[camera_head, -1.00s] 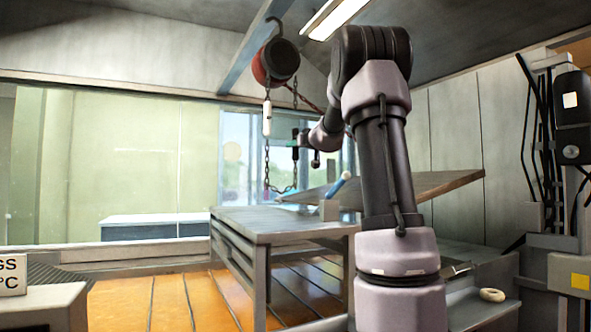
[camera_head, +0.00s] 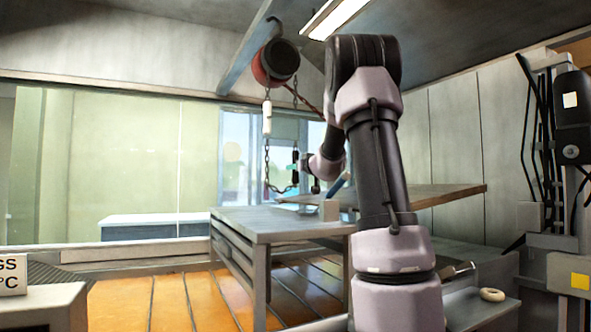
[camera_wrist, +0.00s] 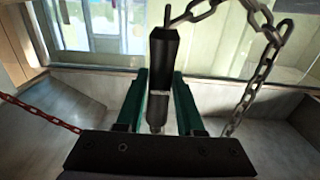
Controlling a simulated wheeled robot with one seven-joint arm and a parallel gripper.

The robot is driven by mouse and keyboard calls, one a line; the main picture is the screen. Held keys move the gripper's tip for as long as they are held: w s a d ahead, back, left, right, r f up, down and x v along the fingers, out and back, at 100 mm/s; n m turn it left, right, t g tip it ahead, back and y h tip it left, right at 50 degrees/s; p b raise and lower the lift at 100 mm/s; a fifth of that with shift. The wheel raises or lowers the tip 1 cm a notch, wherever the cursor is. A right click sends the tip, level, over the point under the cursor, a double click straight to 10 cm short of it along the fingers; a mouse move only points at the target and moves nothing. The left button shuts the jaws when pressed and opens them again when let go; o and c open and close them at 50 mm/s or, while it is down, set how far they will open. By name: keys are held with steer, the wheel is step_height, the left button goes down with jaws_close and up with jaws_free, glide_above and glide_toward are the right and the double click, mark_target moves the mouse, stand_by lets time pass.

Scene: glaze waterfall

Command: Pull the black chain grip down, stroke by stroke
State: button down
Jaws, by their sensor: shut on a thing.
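The black chain grip (camera_wrist: 163,52) stands upright between the two teal fingers of my gripper (camera_wrist: 159,78) in the wrist view, with the fingers shut on it. A grey metal link joins its top to the chain (camera_wrist: 246,92), which loops off to the right. In the head view the black grip (camera_head: 295,156) is small, and my gripper (camera_head: 296,178) is at its lower part, just above the table. A white grip (camera_head: 266,118) hangs on the other chain run to the left. Both runs hang from the red and black hoist (camera_head: 275,63).
A grey table (camera_head: 262,222) stands below the chain. A wide board (camera_head: 430,196) lies nearly level behind my arm, with a blue rod (camera_head: 339,185) by its left part. A red chain (camera_wrist: 40,112) crosses the left of the wrist view. Open floor (camera_head: 170,300) lies front left.

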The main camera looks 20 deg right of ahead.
steer(key=shift+f, duration=0.1)
step_height(320, 180, up, 17)
stand_by(0.6)
steer(key=shift+f, duration=8.55)
step_height(320, 180, up, 17)
steer(key=shift+r, duration=0.15)
steer(key=shift+f, duration=8.65)
